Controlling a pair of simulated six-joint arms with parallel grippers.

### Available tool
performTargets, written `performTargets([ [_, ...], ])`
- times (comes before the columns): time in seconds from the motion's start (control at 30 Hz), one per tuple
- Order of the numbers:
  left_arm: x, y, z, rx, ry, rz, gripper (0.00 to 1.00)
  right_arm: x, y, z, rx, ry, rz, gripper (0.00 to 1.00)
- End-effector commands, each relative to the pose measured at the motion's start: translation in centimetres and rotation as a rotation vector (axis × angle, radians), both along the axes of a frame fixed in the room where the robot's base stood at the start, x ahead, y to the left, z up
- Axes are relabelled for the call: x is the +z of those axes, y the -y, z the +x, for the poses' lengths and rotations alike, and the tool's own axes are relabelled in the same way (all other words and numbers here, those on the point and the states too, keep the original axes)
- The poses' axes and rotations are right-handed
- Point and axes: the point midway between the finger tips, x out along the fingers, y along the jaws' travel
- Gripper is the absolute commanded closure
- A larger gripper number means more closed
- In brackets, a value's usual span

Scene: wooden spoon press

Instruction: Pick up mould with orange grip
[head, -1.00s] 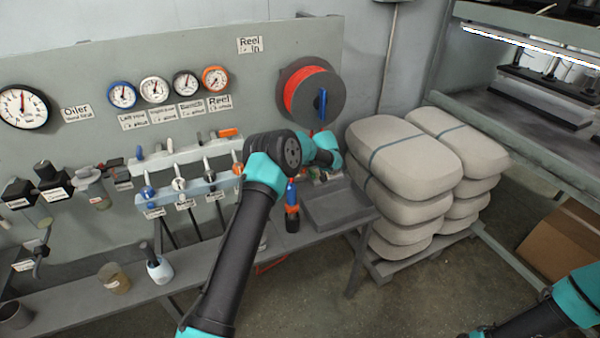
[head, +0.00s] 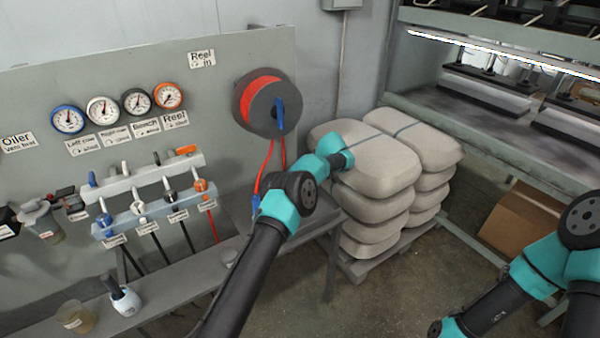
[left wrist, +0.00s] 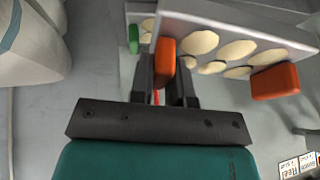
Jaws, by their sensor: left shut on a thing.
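The mould is a pale grey plate (left wrist: 232,30) with several beige oval shapes along its face, in the upper part of the left wrist view. One orange grip (left wrist: 165,57) is between the fingers of my left gripper (left wrist: 164,80), which is shut on it. A second orange grip (left wrist: 275,82) stands out at the plate's right end. A small green piece (left wrist: 133,38) shows left of the fingers. In the head view my left gripper (head: 347,160) is in front of the stacked sacks, and I cannot make out the mould there. My right gripper is out of view.
Stacked grey sacks (head: 376,160) stand on a pallet. A hose reel (head: 268,102), gauges and levers (head: 160,200) are on the panel at left. The press (head: 490,92) is at upper right, with a cardboard box (head: 525,220) below. Open floor lies in front of the sacks.

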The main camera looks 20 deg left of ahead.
Motion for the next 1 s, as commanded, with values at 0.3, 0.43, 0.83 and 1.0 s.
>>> performTargets([
  [0.3,1.4,2.7,1.2,-0.001,0.072,-0.164,1.00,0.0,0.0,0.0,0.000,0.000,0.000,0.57],
  [0.43,1.5,3.0,1.3,-0.001,0.081,-0.186,1.00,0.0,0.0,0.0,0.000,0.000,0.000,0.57],
  [0.83,1.6,3.1,1.4,0.000,0.082,-0.189,1.00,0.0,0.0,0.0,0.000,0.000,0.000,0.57],
  [1.0,1.6,3.1,1.3,0.000,0.082,-0.189,1.00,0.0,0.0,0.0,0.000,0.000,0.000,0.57],
])
